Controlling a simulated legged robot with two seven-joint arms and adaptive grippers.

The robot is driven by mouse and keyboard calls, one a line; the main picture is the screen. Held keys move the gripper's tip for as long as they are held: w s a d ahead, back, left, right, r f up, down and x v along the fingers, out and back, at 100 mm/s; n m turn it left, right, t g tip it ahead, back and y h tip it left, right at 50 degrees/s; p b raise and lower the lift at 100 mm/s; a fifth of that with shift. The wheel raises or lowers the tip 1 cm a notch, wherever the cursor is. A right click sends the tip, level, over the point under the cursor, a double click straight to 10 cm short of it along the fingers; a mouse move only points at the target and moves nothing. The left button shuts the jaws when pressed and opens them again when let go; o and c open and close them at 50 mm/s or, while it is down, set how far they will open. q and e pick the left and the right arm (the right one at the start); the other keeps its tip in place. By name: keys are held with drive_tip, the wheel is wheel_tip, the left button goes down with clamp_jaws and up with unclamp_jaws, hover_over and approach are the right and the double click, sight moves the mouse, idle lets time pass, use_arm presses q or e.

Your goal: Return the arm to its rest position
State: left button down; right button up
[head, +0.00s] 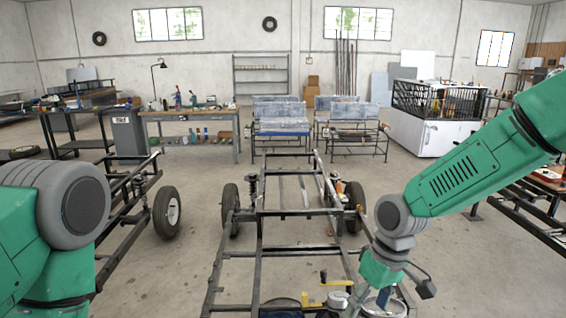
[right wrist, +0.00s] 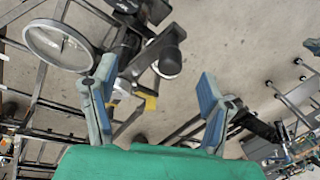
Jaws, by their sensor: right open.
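My right arm (head: 470,180) reaches in from the right, over the near right part of the black vehicle frame (head: 262,225). Its gripper (right wrist: 156,78) is open, with two blue-padded fingers spread wide and nothing held between them. Beyond the fingers, the right wrist view shows a dark cylindrical part (right wrist: 170,60) and a yellow piece (right wrist: 148,102); I cannot tell their distance from the fingers. My left arm (head: 60,220) shows at the left edge, and its gripper is out of view.
A dark spring unit (head: 252,186) stands beside the frame's left wheel (head: 230,200). A yellow bracket (head: 312,300) sits at the frame's near end. Another frame with a wheel (head: 167,211) stands left, and a dark bench (head: 545,205) stands right.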

drive_tip(key=s+d+f+m, duration=0.3)
drive_tip(key=s+f, duration=1.2)
drive_tip(key=s+d+f+m+h, duration=0.1)
drive_tip(key=s+d+f+m, duration=0.15)
drive_tip(key=s+d, duration=0.45)
drive_tip(key=s+d+f+m+h, duration=0.1)
drive_tip(key=s+d+f, duration=0.15)
drive_tip(key=s, duration=0.75)
use_arm(q)
wheel_tip(320, 180, down, 12)
drive_tip(key=b, duration=1.2)
drive_tip(key=shift+s, duration=0.45)
use_arm(e)
wheel_tip(320, 180, down, 11)
drive_tip(key=w+a+n+t, duration=0.1)
drive_tip(key=w, duration=0.1)
drive_tip(key=shift+f, duration=0.15)
